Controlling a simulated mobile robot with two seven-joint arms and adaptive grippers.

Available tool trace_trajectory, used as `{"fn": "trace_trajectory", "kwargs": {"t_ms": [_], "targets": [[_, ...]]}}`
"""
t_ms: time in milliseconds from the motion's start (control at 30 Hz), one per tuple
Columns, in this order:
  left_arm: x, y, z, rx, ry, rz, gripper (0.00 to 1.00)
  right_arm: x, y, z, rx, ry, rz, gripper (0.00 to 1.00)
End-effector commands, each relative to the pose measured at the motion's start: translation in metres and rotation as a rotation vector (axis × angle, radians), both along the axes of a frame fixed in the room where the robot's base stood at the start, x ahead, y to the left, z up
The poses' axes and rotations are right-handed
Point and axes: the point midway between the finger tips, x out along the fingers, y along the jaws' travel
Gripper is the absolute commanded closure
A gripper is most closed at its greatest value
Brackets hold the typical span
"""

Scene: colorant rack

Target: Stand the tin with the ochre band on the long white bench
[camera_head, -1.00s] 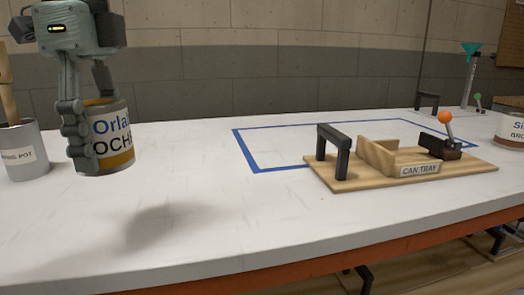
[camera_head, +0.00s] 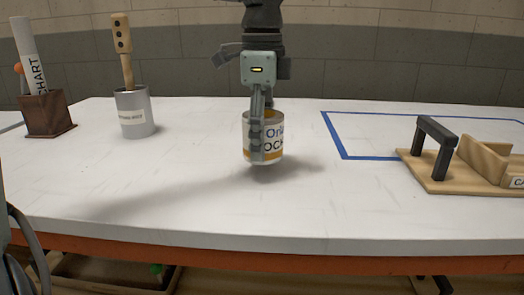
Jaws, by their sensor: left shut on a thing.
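My right gripper is not in view.
A grey pot (camera_head: 135,118) with a wooden-handled tool and a brown holder (camera_head: 47,113) with a rolled chart stand at the left. A wooden can tray (camera_head: 440,180) with a black handle is at the right, by a blue taped outline (camera_head: 343,146). Bench around the tin is clear.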

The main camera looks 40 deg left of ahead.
Motion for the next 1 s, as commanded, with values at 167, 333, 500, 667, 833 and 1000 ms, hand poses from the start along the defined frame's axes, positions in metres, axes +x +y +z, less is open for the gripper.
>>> {"fn": "trace_trajectory", "kwargs": {"t_ms": [167,333,500,667,833,1000], "targets": [[-0.001,0.000,-0.026,-0.003,0.003,0.000,0.73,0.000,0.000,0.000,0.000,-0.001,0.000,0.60],[0.000,0.000,-0.028,-0.001,-0.001,0.001,0.73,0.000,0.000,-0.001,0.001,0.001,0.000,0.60],[0.000,0.000,-0.029,-0.001,0.000,0.001,0.73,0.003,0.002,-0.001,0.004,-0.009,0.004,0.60],[0.000,0.000,-0.030,-0.001,0.000,0.001,0.73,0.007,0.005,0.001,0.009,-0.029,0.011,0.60],[0.000,0.000,-0.031,-0.001,0.000,0.001,0.73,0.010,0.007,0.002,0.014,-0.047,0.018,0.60],[-0.001,0.000,-0.032,-0.001,0.000,0.001,0.35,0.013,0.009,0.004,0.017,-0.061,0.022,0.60]]}}
